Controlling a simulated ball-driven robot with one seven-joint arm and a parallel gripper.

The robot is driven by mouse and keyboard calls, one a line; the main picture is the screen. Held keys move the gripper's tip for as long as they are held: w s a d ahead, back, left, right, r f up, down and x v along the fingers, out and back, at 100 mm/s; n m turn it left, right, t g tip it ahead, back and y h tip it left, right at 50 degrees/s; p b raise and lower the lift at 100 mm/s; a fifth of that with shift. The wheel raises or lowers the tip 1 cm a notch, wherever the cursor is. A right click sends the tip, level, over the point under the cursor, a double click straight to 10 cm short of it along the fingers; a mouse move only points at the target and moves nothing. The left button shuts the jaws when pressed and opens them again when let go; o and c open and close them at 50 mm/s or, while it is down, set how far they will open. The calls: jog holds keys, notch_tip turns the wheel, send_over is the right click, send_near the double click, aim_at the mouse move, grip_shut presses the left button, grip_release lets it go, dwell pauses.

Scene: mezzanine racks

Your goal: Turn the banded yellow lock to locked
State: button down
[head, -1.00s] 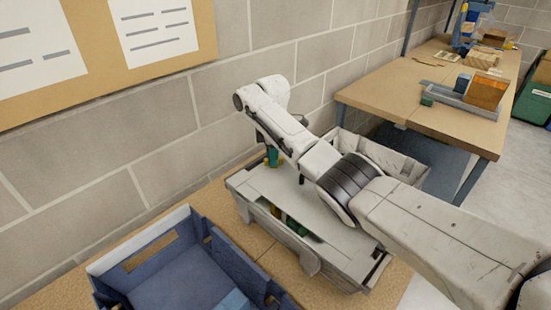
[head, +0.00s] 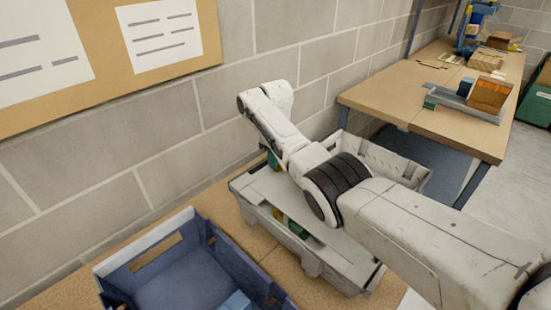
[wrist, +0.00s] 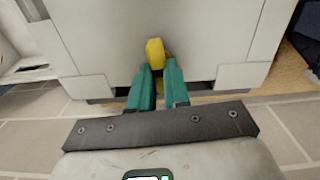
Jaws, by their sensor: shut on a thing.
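The yellow lock (wrist: 155,54) shows in the wrist view on the pale grey face of a case (wrist: 205,35). My gripper (wrist: 158,72) has its two green fingers closed around the lower part of the lock, and the upper part sticks out beyond the tips. Any band on it and its exact turn cannot be made out. In the head view the grey case (head: 345,268) sits on the bench, and my arm hides the lock there. A little green and yellow shows at the case's front side.
A blue open bin (head: 185,280) stands left of the case on the tan bench. A block wall with a pinned board (head: 95,90) rises behind. A grey crate (head: 415,175) stands behind the case, and another table (head: 440,110) holds a tray with an orange box (head: 490,93).

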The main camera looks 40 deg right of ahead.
jog(key=shift+m, duration=0.7)
jog(key=c, duration=1.1)
grip_release()
notch_tip(320, 180, up, 11)
jog(key=shift+f+b, duration=0.1)
jog(key=shift+b, duration=0.5)
